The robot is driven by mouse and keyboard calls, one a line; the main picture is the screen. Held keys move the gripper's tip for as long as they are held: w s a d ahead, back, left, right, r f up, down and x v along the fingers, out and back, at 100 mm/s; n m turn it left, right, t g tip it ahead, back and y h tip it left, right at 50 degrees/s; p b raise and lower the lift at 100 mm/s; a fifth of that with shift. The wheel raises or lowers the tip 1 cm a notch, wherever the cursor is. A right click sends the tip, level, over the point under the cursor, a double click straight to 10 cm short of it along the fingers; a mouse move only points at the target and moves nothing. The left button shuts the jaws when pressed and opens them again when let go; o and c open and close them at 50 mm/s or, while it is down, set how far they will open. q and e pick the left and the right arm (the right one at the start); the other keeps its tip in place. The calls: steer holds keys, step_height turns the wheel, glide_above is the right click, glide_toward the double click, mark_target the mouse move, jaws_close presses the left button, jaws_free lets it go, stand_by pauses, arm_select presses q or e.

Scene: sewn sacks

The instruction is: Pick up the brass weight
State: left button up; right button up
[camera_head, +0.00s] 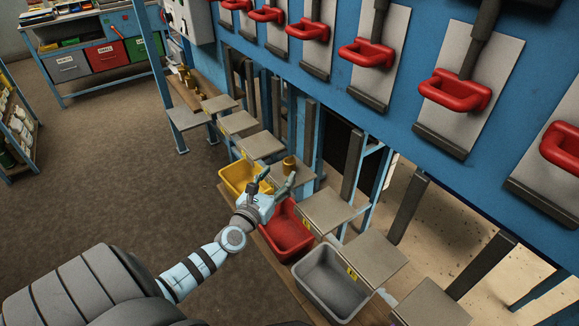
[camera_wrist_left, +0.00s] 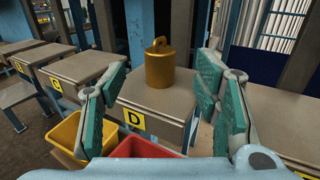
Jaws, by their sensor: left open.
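The brass weight (camera_wrist_left: 159,68) is a gold-coloured cylinder with a ring on top. It stands upright on a grey platform (camera_wrist_left: 178,105) with a yellow "D" label. It also shows in the head view (camera_head: 289,163), just beyond my fingers. My left gripper (camera_head: 277,177) is open and empty, in front of the platform. In the left wrist view its green-padded fingers (camera_wrist_left: 157,98) are spread to either side of the weight, apart from it and nearer the camera. My right gripper is not in view.
A yellow bin (camera_head: 236,180), a red bin (camera_head: 284,238) and a grey bin (camera_head: 328,284) stand in front of the platforms. Blue posts and dark uprights rise behind the weight. Red handles (camera_head: 455,91) line the blue frame above. Small brass-coloured objects (camera_head: 190,79) lie farther left.

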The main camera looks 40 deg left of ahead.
mark_target(286, 165)
arm_select(q)
steer(key=b+x, duration=0.1)
steer(key=x, duration=0.6)
steer(key=shift+w, duration=0.4)
steer(key=shift+s, duration=0.1)
jaws_close()
